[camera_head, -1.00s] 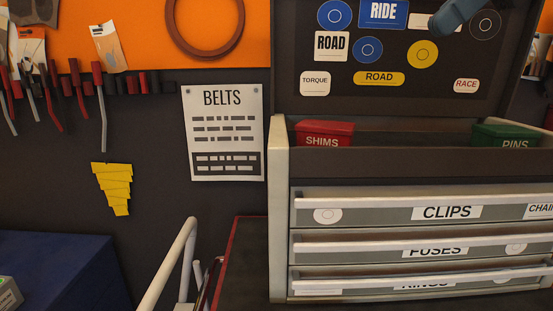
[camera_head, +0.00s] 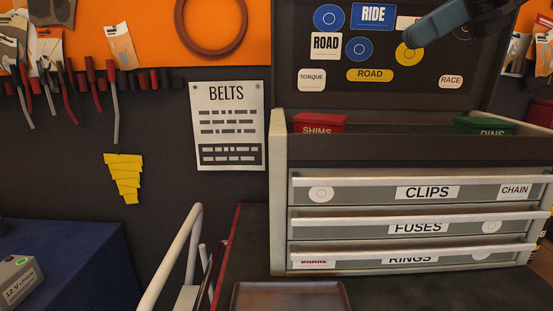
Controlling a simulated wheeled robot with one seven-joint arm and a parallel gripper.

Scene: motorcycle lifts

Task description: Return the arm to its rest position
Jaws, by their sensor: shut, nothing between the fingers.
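A blue-grey part of my arm (camera_head: 450,30) reaches in from the top right edge. It is in front of the sticker-covered lid of the tool chest and hides part of the stickers. The rest of the arm is outside the picture.
The grey tool chest (camera_head: 280,200) has its lid raised and its labelled drawers look shut. A red bin (camera_head: 318,122) and a green bin (camera_head: 484,125) sit in its top. A tray (camera_head: 290,284) lies in front. A white tubular rail (camera_head: 172,255) stands at left.

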